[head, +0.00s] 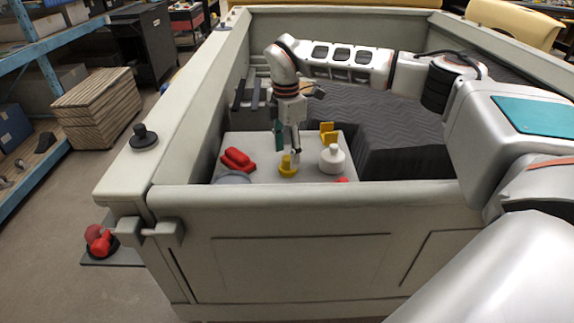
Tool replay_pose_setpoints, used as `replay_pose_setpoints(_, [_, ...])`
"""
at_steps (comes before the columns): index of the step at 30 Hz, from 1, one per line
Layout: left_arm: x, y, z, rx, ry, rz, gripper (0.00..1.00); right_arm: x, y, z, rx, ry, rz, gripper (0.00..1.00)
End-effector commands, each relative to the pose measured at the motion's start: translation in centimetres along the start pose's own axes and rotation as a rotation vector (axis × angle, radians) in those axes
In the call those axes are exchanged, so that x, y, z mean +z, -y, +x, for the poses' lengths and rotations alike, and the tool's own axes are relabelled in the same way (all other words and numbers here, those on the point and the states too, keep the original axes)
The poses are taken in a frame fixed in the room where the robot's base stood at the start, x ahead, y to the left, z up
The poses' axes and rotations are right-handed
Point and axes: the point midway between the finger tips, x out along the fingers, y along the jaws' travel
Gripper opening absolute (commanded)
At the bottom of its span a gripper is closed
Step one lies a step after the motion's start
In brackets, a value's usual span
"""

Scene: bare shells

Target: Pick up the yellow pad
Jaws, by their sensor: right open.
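Two yellow things show on the light grey surface inside the walled bed. One is a small rounded yellow piece (288,166) directly below my right gripper. The other is an angular yellow block (328,132) a little further back and to the right. I cannot tell for sure which is the yellow pad. My right gripper (289,150) points down, open, with its fingertips at or just above the rounded piece; whether they touch it is too small to tell. My left gripper is not in view.
A white bottle (332,159) stands right of the gripper. A red object (238,159) lies to the left, and a teal item (279,136) is close behind the fingers. The bed's front wall (310,197) rises before the surface. Dark ridged matting (375,112) fills the back.

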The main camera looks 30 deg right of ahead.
Motion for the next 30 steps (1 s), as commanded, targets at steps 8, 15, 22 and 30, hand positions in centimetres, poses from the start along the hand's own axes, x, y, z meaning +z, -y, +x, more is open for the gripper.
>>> replay_pose_setpoints(8, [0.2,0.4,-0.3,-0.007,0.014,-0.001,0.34,0.1,0.3,3.6,-0.002,0.0,0.002,0.55])
replay_pose_setpoints(15, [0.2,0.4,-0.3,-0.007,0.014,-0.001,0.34,0.1,0.3,4.0,-0.001,0.0,0.003,0.55])
replay_pose_setpoints(22, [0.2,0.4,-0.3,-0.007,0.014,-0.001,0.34,0.1,0.3,4.0,-0.001,0.0,0.002,0.2])
replay_pose_setpoints(30, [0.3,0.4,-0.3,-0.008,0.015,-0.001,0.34,0.1,0.3,4.0,-0.001,0.0,0.002,0.2])
